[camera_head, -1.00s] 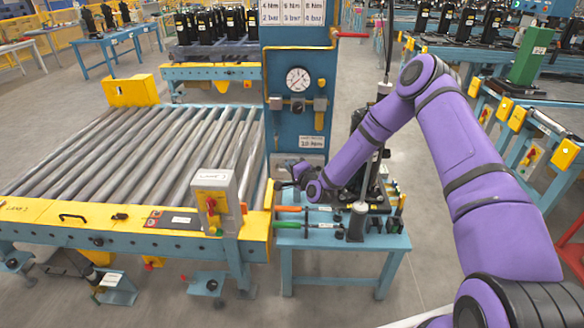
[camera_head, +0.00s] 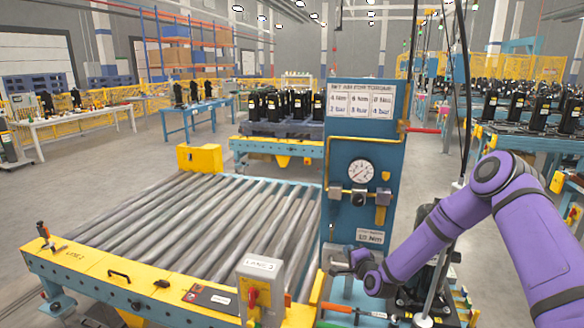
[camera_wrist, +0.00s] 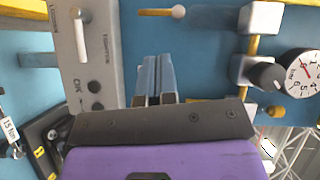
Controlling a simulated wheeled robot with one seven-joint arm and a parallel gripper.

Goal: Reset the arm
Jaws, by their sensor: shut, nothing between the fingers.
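My gripper (camera_head: 342,262) is at the end of my purple arm, in front of the lower part of the blue gauge panel (camera_head: 345,215) at the right end of the roller conveyor. In the wrist view its two fingers (camera_wrist: 156,80) are together with nothing between them. The wrist view also shows the panel's blue face (camera_wrist: 205,60) close beyond the fingers. Part of the small blue workbench (camera_head: 365,305) is hidden by my arm.
A pressure gauge (camera_head: 361,172) and regulator fittings (camera_head: 358,197) stick out from the panel. A grey control box (camera_head: 262,280) stands at the conveyor's front edge. A black compressor (camera_head: 432,245) is behind my forearm. The roller conveyor (camera_head: 200,225) is empty.

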